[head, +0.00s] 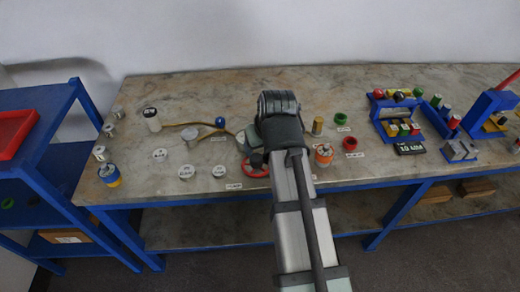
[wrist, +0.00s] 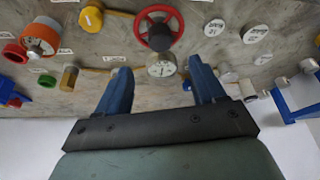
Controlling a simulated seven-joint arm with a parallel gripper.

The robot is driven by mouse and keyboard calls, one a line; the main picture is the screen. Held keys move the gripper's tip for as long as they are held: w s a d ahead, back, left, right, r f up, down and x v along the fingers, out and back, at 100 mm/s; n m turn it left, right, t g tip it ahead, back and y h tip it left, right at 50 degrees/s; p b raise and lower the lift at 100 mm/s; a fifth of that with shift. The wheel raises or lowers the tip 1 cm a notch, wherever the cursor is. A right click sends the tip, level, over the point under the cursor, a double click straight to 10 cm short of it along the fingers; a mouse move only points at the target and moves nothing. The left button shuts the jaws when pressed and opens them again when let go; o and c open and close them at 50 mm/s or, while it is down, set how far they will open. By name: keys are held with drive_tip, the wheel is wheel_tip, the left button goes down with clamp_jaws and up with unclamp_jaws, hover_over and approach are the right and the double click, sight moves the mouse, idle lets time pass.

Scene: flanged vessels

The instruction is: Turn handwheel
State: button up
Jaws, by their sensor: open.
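In the head view the handwheel (head: 256,172) is partly hidden behind my arm, near the table's front edge. My gripper (wrist: 155,75) has its two blue fingers spread wide with nothing between them that I can see held. The fingertips point toward the handwheel and gauge, and the wheel lies beyond them, apart from both fingers. In the head view my arm covers the fingers.
The marble-topped table (head: 230,98) holds several labelled white lids (head: 187,172) left of the wheel. An orange vessel (head: 323,155) and a red ring (head: 350,144) stand to its right. Blue racks (head: 394,113) are farther right. A red tray (head: 14,134) sits on the left shelf.

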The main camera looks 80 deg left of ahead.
drive_tip(key=shift+v, duration=1.45)
